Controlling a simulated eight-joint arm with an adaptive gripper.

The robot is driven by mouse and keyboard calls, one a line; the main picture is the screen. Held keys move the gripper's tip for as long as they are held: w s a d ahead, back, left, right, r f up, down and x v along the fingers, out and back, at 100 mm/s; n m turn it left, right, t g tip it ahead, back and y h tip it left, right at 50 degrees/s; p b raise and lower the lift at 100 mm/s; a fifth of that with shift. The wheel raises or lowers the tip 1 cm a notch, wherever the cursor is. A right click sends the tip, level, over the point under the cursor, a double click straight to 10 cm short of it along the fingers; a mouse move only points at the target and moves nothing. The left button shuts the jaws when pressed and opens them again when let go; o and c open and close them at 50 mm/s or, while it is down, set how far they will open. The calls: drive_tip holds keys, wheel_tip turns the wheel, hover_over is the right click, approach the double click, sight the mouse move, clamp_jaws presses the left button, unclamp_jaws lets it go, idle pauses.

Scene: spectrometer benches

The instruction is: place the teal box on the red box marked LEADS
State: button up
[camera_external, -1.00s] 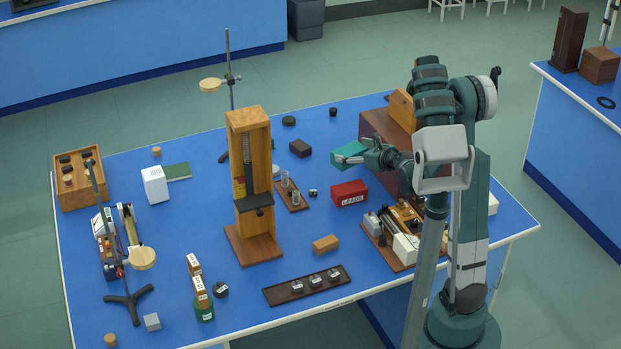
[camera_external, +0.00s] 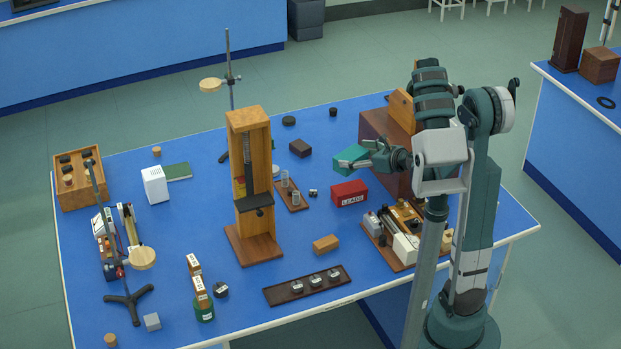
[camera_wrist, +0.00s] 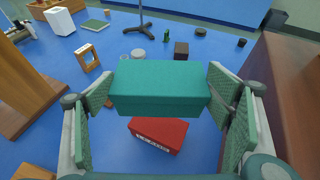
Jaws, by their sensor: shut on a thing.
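The teal box (camera_external: 351,158) is held in my gripper (camera_external: 366,161), above the blue bench top. In the wrist view the teal box (camera_wrist: 160,86) lies level between the two green finger pads of my gripper (camera_wrist: 160,100), which are shut on its ends. The red box (camera_external: 349,194) marked LEADS sits on the bench just below it, with a clear gap between them. In the wrist view the red box (camera_wrist: 158,134) shows beneath and nearer than the teal box, its top partly hidden by it.
A large brown case (camera_external: 386,137) stands close to the right of my gripper. A wooden tray of parts (camera_external: 398,257) lies in front of the red box. A small tray with glass cylinders (camera_external: 292,195) is to the left, and a tall wooden stand (camera_external: 259,245) is further left.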

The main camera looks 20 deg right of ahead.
drive_tip(key=shift+f+b, duration=0.95)
drive_tip(key=shift+f, duration=1.95)
drive_tip(key=shift+f, duration=0.15)
drive_tip(key=shift+f+b, duration=0.75)
drive_tip(key=shift+f, duration=1.25)
drive_tip(key=o, duration=1)
drive_tip(key=shift+f, duration=0.1)
drive_tip(key=shift+o, duration=0.2)
